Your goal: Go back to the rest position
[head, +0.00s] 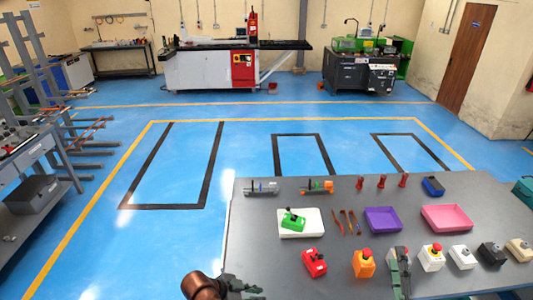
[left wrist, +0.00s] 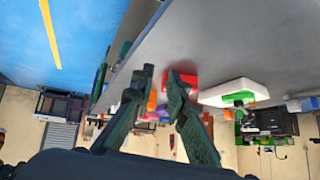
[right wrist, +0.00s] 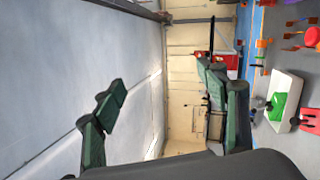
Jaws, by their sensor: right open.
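My right gripper (head: 398,272) is over the front part of the grey table, between the orange and the white red-topped button boxes. In the right wrist view my right gripper (right wrist: 165,85) has its fingers wide apart with nothing between them. My left gripper (head: 240,288) is low in the head view, by the table's front left corner, and partly cut off by the frame edge. In the left wrist view my left gripper (left wrist: 160,72) has its fingertips a little apart, with no held object visible between them.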

